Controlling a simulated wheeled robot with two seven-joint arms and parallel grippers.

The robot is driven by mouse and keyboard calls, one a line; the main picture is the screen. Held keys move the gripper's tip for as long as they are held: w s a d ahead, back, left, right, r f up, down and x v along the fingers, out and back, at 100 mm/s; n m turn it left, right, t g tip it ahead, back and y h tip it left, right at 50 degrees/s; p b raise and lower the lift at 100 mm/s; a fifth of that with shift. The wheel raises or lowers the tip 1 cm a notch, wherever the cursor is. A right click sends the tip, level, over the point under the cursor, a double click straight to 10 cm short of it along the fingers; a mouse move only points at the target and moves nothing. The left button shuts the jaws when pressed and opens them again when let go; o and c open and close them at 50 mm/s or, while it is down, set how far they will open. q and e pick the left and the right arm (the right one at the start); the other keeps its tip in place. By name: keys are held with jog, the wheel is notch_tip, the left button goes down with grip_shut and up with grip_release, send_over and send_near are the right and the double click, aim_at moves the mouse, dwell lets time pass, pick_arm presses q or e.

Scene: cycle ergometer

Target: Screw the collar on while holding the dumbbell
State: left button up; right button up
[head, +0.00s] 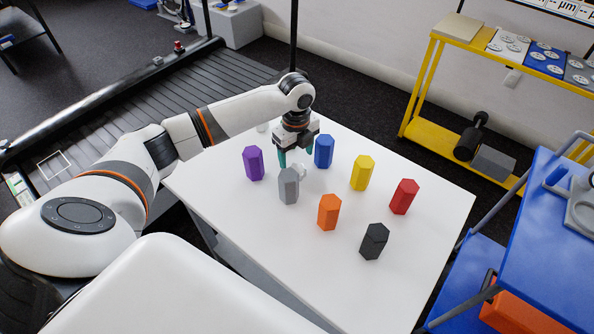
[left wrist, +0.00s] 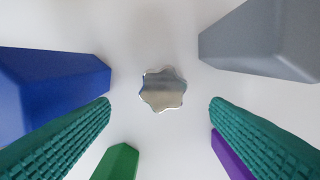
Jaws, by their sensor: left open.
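A silver star-shaped knob (left wrist: 162,90), which may be the collar, lies on the white table in the left wrist view. It also shows in the head view (head: 300,170), partly behind a grey hexagonal block (head: 289,187). My left gripper (head: 296,157) is open and points down above the knob. In the left wrist view its teal ribbed fingers (left wrist: 160,105) are apart, with nothing between them; the knob shows just beyond the fingertips. A black dumbbell-like object (head: 470,136) stands on the yellow shelf; I cannot tell if it is the dumbbell. My right gripper is not in view.
Blue (head: 324,151), purple (head: 254,163), yellow (head: 361,173), orange (head: 328,212), red (head: 404,197) and black (head: 374,241) blocks stand on the white table (head: 285,265). A green block (left wrist: 117,162) is near my fingers. The table's front is clear. A blue cart (head: 520,240) stands right.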

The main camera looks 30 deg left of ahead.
aim_at(296, 168)
pick_arm(q)
notch_tip(296, 168, down, 4)
jog(key=shift+s+f, duration=0.1)
jog(key=shift+s, duration=0.05)
dwell(0.3)
jog(key=c, duration=1.1)
jog(key=shift+r, duration=5.05)
